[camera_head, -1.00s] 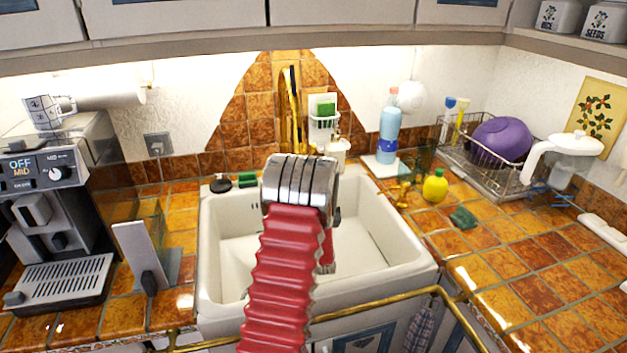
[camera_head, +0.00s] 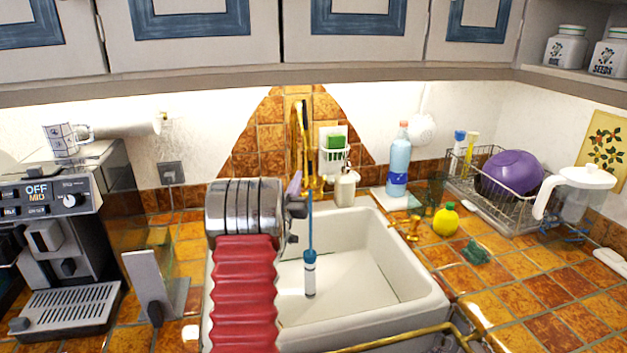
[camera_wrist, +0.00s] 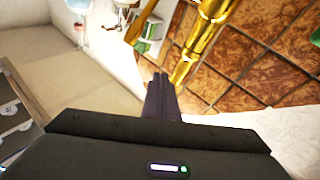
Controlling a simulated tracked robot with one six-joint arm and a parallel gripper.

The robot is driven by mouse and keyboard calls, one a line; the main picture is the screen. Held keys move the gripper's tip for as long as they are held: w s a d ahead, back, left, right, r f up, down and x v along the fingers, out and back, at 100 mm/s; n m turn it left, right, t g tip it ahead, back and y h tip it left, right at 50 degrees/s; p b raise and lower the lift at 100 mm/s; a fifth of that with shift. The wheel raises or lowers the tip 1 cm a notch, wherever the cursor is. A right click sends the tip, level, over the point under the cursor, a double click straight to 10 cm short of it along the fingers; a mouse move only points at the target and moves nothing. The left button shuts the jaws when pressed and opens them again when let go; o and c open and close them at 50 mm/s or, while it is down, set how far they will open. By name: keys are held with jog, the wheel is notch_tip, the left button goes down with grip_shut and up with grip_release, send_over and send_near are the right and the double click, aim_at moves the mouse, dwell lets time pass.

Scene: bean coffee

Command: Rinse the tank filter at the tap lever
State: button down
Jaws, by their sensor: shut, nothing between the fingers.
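The gold tap (camera_head: 298,140) rises at the back of the white sink (camera_head: 405,300); in the wrist view its gold body (camera_wrist: 207,30) is close beyond my fingers. Which part is the lever I cannot tell. A slim white cylinder with a blue top, seemingly the tank filter (camera_head: 310,282), is upright over the sink basin. A thin blue line runs from the tap down to it; whether this is water or a stem I cannot tell. My gripper (camera_head: 295,185) is mostly hidden behind my wrist. In the wrist view its dark fingers (camera_wrist: 160,80) are shut and empty.
A coffee machine (camera_head: 65,235) stands left of the sink. A soap dispenser (camera_head: 346,188) and a blue bottle (camera_head: 398,162) are behind it. A yellow lemon-shaped bottle (camera_head: 446,219), a green sponge (camera_head: 475,252) and a dish rack (camera_head: 520,215) are right. The front right counter is clear.

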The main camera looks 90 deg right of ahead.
jog(key=w+g, duration=0.1)
jog(key=w+d+r+g+y, duration=0.1)
jog(key=g, duration=0.1)
jog(key=w+d+n+g, duration=0.1)
jog(key=w+g, duration=0.1)
jog(key=shift+w+r+y, duration=0.1)
jog(key=shift+r+y, duration=0.1)
jog(key=shift+y, duration=0.2)
jog(key=shift+w+f+g, duration=0.1)
jog(key=shift+w+g, duration=0.05)
jog(key=shift+g, duration=0.15)
jog(key=f+n+g+y, duration=0.1)
jog(key=f+g+y, duration=0.1)
jog(key=a+f+n+g+y, duration=0.1)
jog(key=g+y, duration=0.1)
jog(key=shift+f+g, duration=0.4)
jog(key=shift+s, duration=0.25)
